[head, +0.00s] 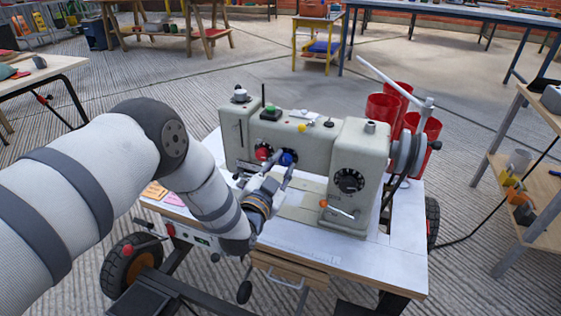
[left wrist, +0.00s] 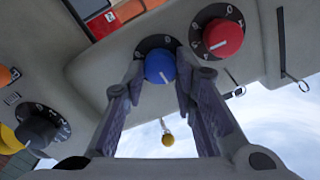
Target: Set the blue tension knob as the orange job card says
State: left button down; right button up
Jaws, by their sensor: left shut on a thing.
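The blue tension knob (head: 288,158) is on the front of the pale sewing machine (head: 318,146). It also shows in the left wrist view (left wrist: 160,66), on a dark dial, its white pointer line slanting toward the picture's lower right. My left gripper (head: 281,166) reaches the machine's front with its fingers on either side of the blue knob, shut on it. In the left wrist view the fingertips (left wrist: 162,72) flank the knob. The orange job card (head: 155,190) lies at the table's left end; its writing is too small to read. My right gripper is out of view.
A red knob (head: 264,152) sits close beside the blue one; it also shows in the left wrist view (left wrist: 222,38). A black dial (head: 349,181) and an orange-tipped lever (head: 324,204) are on the right. A pink card (head: 174,199) lies by the orange one.

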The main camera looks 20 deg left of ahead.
pick_arm(q)
jog(key=m+p, duration=0.1)
jog(key=m, duration=0.3)
jog(key=shift+m, duration=0.3)
jog(key=shift+f+m+p, duration=0.15)
jog(key=shift+m+p, duration=0.2)
jog(key=shift+m, duration=2.05)
jog(key=c, duration=1.3)
grip_release()
jog(key=s, duration=1.2)
jog(key=shift+a, duration=0.25)
